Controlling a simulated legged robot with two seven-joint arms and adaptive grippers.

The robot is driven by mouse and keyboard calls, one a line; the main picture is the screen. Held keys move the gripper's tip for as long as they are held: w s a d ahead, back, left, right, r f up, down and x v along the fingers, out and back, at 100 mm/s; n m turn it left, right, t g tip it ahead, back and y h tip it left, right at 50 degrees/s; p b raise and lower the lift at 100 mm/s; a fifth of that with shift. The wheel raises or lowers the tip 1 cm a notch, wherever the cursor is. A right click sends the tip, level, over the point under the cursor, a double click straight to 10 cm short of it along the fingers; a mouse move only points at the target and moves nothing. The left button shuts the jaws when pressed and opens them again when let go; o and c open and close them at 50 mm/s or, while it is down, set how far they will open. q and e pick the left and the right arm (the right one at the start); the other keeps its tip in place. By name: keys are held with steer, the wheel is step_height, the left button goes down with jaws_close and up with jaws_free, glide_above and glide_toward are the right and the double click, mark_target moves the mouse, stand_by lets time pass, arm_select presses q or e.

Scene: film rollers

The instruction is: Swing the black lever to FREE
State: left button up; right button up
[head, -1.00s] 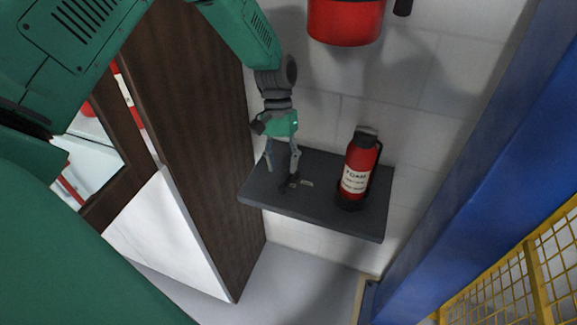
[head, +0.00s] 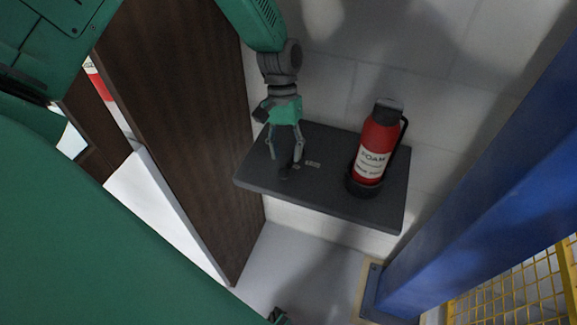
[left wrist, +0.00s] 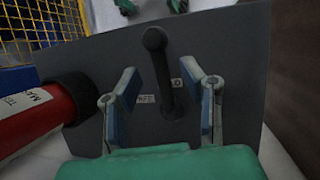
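The black lever (left wrist: 163,75) rises from the dark shelf in the left wrist view, with a round knob on top and a round foot. Its foot also shows as a dark patch in the head view (head: 284,173). My left gripper (left wrist: 160,78) is open, with one finger on each side of the lever; I cannot tell whether either touches it. The gripper also shows over the shelf's left part in the head view (head: 286,155). Two small pale labels (left wrist: 145,98) flank the lever's foot, partly hidden and not fully legible.
The dark shelf (head: 330,205) is fixed to a pale block wall. A red foam extinguisher (head: 376,145) stands on it, right of my gripper. A brown door panel (head: 185,110) is close on the left. A blue post (head: 480,190) and yellow mesh (head: 515,290) are on the right.

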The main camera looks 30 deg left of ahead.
mark_target(286, 165)
arm_select(q)
steer(key=f, duration=0.1)
steer(key=s+f+b, duration=0.1)
steer(key=f, duration=0.1)
steer(key=shift+b, duration=0.3)
steer(key=shift+s+d+f, duration=0.15)
steer(key=shift+d+f, duration=0.05)
steer(key=shift+f, duration=0.15)
steer(key=shift+s+d+f+b, duration=0.1)
steer(key=shift+d+f+b, duration=0.1)
steer(key=shift+d+b, duration=0.25)
steer(key=shift+d+r, duration=0.1)
steer(key=shift+d, duration=0.25)
steer(key=shift+a, duration=0.25)
jaws_close()
steer(key=shift+a, duration=0.2)
